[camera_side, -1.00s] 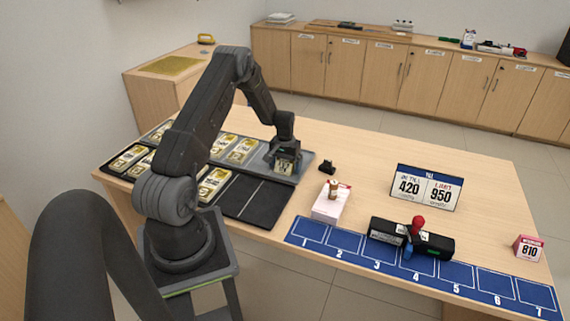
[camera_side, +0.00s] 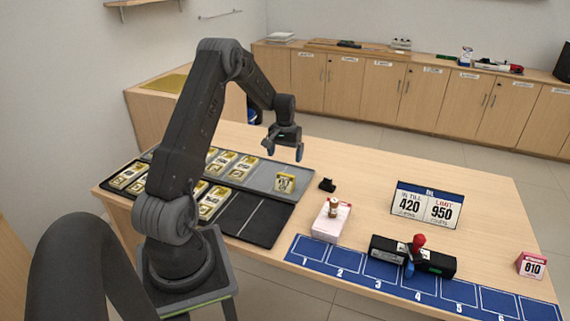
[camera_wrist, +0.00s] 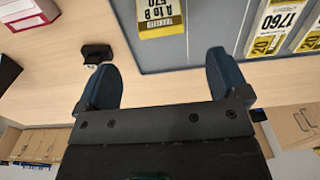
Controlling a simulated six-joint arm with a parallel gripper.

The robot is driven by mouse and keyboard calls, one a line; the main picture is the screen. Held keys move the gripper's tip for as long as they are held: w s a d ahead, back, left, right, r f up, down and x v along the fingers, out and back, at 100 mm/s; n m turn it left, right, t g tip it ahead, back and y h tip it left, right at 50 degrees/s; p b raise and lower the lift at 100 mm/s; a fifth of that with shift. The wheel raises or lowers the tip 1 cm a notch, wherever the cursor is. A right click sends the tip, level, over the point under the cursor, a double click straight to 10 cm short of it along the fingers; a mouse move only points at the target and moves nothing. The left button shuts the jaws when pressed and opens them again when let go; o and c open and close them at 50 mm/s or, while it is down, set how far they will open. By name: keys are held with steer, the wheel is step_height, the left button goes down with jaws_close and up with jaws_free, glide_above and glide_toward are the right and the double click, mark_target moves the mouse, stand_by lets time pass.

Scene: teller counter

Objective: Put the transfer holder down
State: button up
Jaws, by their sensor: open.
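The transfer holder (camera_side: 285,183), a small yellow-edged card holder, stands on the grey section of the tray (camera_side: 260,176). In the wrist view the holder (camera_wrist: 160,17) shows at the top edge, partly cut off, with "A to B 570" on it. My gripper (camera_side: 284,150) is above the holder, apart from it. Its blue fingers are spread with nothing between them, as the wrist view also shows for the gripper (camera_wrist: 160,72).
Several similar yellow holders (camera_side: 243,167) lie in the tray's left sections. A small black object (camera_side: 327,185) stands just right of the tray. A pink-and-white box (camera_side: 331,222), a till sign (camera_side: 424,204) and a numbered blue mat (camera_side: 345,264) are farther right.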

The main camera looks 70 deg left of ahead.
steer(key=d+r+m+t+y, duration=0.1)
steer(key=d+r+m+t, duration=0.25)
steer(key=d+r, duration=1.7)
steer(key=s+d+r+m+t+h, duration=0.1)
steer(key=s+d+m, duration=0.4)
steer(key=s+d, duration=1.1)
steer(key=shift+s+d+r+t, duration=0.2)
steer(key=shift+d+r+t, duration=0.3)
steer(key=shift+d, duration=0.65)
